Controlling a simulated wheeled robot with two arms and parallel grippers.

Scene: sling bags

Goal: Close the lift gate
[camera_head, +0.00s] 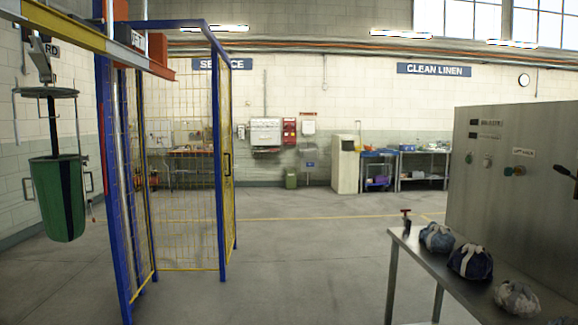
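The lift gate (228,160) is a narrow-looking yellow mesh panel with a dark handle (227,163). It stands beside a blue post (219,190) at the right of the blue-framed lift enclosure. I see it almost edge-on, running back from the post, at an angle to the wide mesh panel (184,215) left of it. It appears swung open. A latch is not discernible. Neither of my grippers shows in the head view.
A green bag-like container (57,198) hangs from a hoist under a yellow beam (75,32) at left. A metal table (425,262) with several tied bundles stands at right before a grey cabinet (520,195). The middle floor is clear.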

